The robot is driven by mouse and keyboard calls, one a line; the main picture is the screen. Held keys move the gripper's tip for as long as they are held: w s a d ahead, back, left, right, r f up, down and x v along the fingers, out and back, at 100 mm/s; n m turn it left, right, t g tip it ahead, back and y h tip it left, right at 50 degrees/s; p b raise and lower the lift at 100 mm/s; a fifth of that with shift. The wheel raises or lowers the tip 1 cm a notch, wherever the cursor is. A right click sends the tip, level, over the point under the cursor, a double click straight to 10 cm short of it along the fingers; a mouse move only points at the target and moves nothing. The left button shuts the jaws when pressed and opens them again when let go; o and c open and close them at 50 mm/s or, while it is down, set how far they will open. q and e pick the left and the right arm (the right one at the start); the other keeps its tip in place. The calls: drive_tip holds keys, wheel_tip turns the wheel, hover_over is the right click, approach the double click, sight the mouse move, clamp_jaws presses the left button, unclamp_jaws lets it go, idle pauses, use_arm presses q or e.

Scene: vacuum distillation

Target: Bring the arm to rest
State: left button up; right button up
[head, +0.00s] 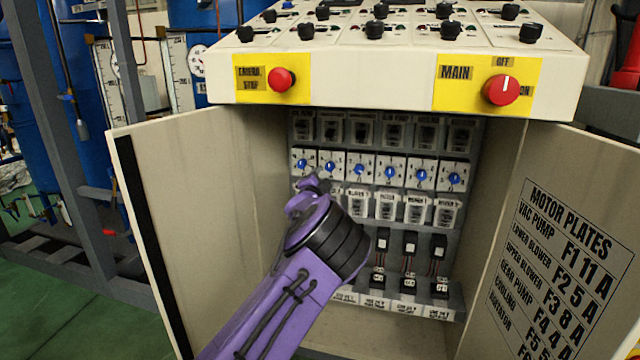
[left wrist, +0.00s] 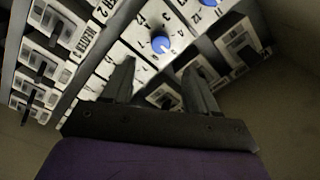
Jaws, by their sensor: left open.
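My left arm is purple with a black wrist and reaches from the bottom of the head view into the open cabinet. My left gripper (head: 318,182) is in front of the left part of the row of blue dials (head: 361,171); its fingertips are hard to make out there. In the left wrist view the two dark fingers (left wrist: 158,82) stand apart with nothing between them. A blue dial (left wrist: 160,45) shows just beyond the fingertips, and I cannot tell whether they touch its panel. My right gripper is not in view.
The cabinet's left door (head: 190,215) and right door (head: 560,240) stand open on both sides of my arm. A control desk with a red emergency stop (head: 281,79) and a red main switch (head: 501,90) overhangs the opening. Blue tanks and a metal frame stand at the left.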

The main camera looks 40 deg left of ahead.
use_arm(q)
drive_tip(key=v, duration=0.2)
drive_tip(key=shift+s+d, duration=0.2)
drive_tip(key=shift+s, duration=0.1)
idle(0.3)
